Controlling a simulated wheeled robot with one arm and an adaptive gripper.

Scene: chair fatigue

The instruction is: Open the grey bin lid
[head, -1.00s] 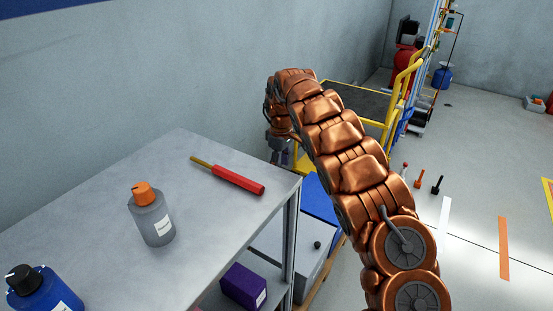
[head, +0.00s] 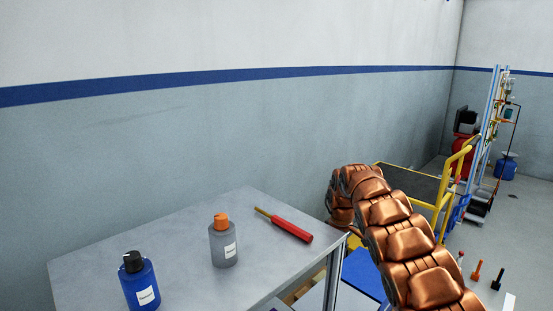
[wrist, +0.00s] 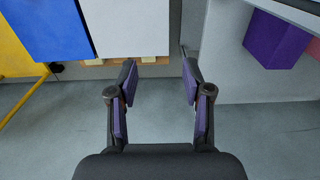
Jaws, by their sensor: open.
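The grey bin is a pale grey box beside a blue box. Its top (head: 318,297) shows only partly at the bottom edge of the head view, below the table's right end. A pale grey face, likely the same bin, shows at the top of the wrist view (wrist: 125,28), beside the blue face (wrist: 48,28). My gripper (wrist: 160,76) is open and empty, with its purple-padded fingers apart and the floor visible between them. The pale face lies beyond the left finger. In the head view my arm and the table edge hide the fingers. No lid knob is visible now.
A grey table (head: 180,250) holds a blue bottle (head: 141,286), a grey bottle with an orange cap (head: 223,243) and a red-handled tool (head: 290,229). A purple box (wrist: 276,40) sits at right in the wrist view. A yellow-railed cart (head: 445,195) stands behind my arm.

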